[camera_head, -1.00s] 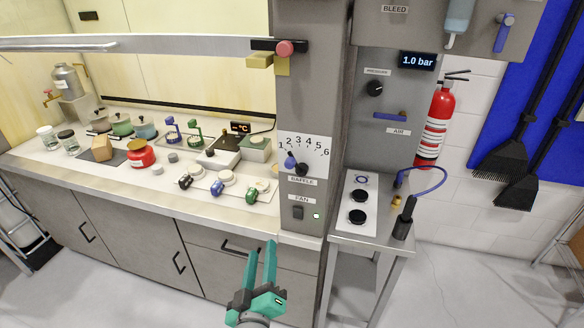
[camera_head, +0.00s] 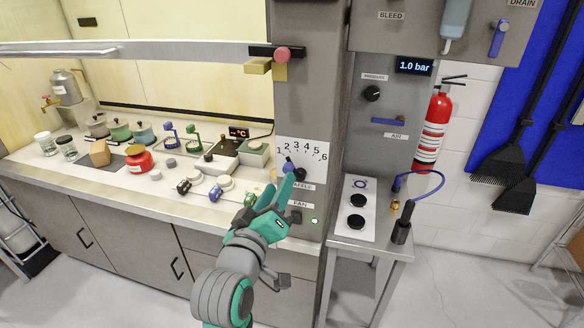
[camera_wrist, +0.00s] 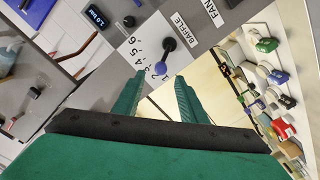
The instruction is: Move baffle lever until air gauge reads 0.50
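The baffle lever (camera_head: 289,163) has a blue knob on a black pivot and sits on a white dial plate (camera_head: 314,147) numbered 1 to 6. It points toward the low end, near 1 and 2. A display (camera_head: 413,66) above the air panel reads 1.0 bar. My gripper (camera_head: 279,184) is open and empty, its fingers just below the lever. In the wrist view, the lever's blue knob (camera_wrist: 139,68) shows beyond and between the spread green fingers (camera_wrist: 158,80), apparently not touched.
A fan switch (camera_head: 295,216) with a green light is below the dial. The counter (camera_head: 120,195) on the left holds pots, jars and coloured valves. A pressure knob (camera_head: 372,94) and blue air handle (camera_head: 388,121) are on the right panel. A red button (camera_head: 282,55) is above.

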